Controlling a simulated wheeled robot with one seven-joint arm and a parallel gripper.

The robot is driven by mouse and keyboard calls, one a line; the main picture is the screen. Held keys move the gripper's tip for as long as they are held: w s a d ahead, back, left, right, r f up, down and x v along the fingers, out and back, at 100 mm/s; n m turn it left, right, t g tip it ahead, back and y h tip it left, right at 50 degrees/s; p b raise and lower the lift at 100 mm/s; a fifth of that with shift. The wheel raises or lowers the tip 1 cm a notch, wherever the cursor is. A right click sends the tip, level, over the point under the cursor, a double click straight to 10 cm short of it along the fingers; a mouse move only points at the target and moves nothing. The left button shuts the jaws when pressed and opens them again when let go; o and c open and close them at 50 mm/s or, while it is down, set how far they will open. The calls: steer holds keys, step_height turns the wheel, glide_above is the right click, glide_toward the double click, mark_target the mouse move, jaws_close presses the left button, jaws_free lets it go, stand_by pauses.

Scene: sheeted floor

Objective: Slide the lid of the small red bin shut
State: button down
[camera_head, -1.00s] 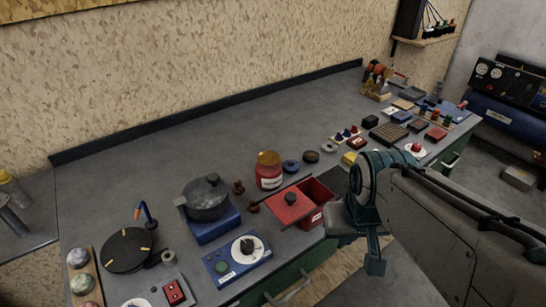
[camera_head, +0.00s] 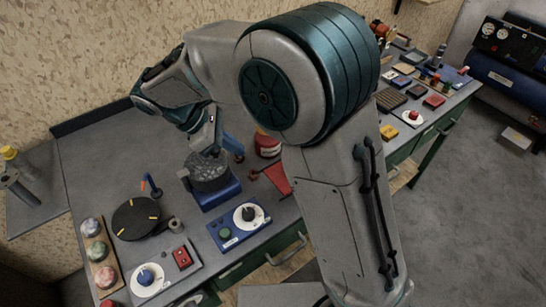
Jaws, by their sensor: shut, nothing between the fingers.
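The small red bin is mostly hidden behind my arm in the head view. Only a red corner, which looks like part of its lid (camera_head: 278,178), shows at the arm's left edge. The lid's black knob and the bin's opening are hidden, so how far the lid is open cannot be seen now. My gripper (camera_head: 232,145) is shut and empty, pointing down above the bench. In the picture it is up and left of the red corner, near the black pot and the red jar.
A black pot (camera_head: 209,172) on a blue base stands left of the bin. A red jar (camera_head: 267,143) is behind the bin, partly covered. A blue dial box (camera_head: 240,224) is in front. Several small items crowd the bench's right end. The back left bench is clear.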

steer(key=a, duration=0.1)
steer(key=p, duration=0.2)
glide_toward(273, 175)
steer(key=x, duration=0.2)
steer(key=shift+n, duration=0.4)
steer(key=shift+w+d+f+p, duration=0.15)
steer(key=shift+d+f, duration=0.1)
steer(key=shift+d, duration=0.55)
steer(key=shift+s+d+f+p, duration=0.15)
steer(key=shift+d+f, duration=0.15)
steer(key=shift+d, duration=0.55)
steer(key=shift+w+d+f+p, duration=0.15)
steer(key=shift+d+f, duration=0.1)
steer(key=shift+d, duration=0.55)
